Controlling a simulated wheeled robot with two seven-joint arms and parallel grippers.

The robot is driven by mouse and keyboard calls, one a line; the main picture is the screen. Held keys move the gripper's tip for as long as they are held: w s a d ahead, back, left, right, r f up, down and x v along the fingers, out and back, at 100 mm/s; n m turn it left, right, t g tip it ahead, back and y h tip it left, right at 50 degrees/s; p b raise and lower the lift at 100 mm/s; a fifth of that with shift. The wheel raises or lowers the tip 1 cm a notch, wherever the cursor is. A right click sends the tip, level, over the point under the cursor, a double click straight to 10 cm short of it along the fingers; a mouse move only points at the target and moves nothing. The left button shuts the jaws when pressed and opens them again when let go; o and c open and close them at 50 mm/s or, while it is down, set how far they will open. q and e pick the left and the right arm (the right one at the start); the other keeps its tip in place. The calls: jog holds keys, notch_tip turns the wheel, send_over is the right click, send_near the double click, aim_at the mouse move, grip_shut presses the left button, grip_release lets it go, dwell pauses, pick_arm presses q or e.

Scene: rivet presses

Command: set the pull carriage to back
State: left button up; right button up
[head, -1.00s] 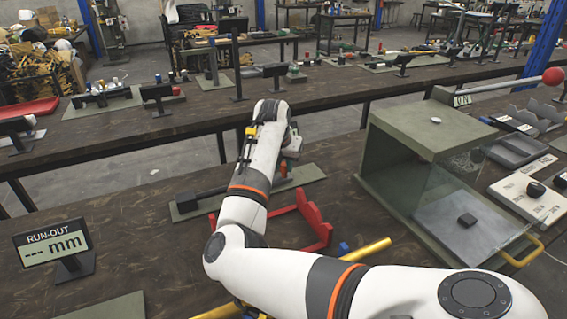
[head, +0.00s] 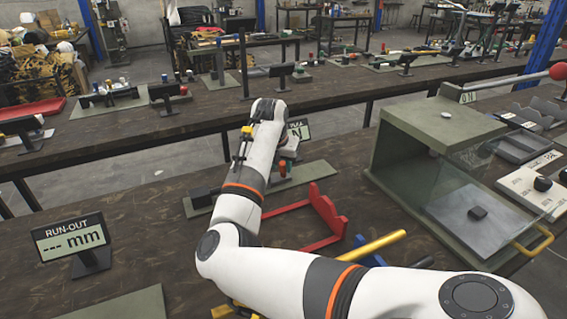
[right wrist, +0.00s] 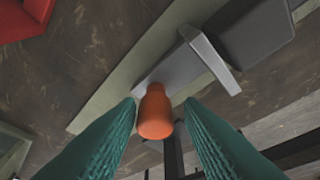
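The pull carriage (right wrist: 183,68) is a grey block with an upright end plate in the right wrist view. Its orange knob (right wrist: 155,112) points toward the camera. My right gripper (right wrist: 161,103) has its two green ribbed fingers apart, one on each side of the knob; the left finger looks closer to it. I cannot tell whether either finger touches. In the head view, my right arm hides most of the carriage on its green base plate (head: 318,176). A dark block (head: 203,196) sits at the plate's left end. My left gripper is not in view.
A red bracket (head: 325,215) lies in front of the base plate, with a yellow bar (head: 375,245) nearer me. A green guarded box (head: 430,125) stands at right. A run-out display (head: 75,240) stands at left. The bench between is mostly clear.

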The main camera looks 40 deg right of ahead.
jog(key=shift+o, duration=0.8)
jog(key=shift+w+a, duration=0.2)
jog(key=shift+s+d+r, duration=0.1)
jog(key=shift+s+d, duration=0.05)
jog(key=shift+d, duration=0.05)
jog(key=shift+r, duration=0.2)
jog(key=b+v, duration=0.1)
jog(key=v, duration=1)
jog(key=shift+a+r, duration=0.2)
jog(key=shift+a, duration=0.15)
jog(key=shift+f, duration=0.1)
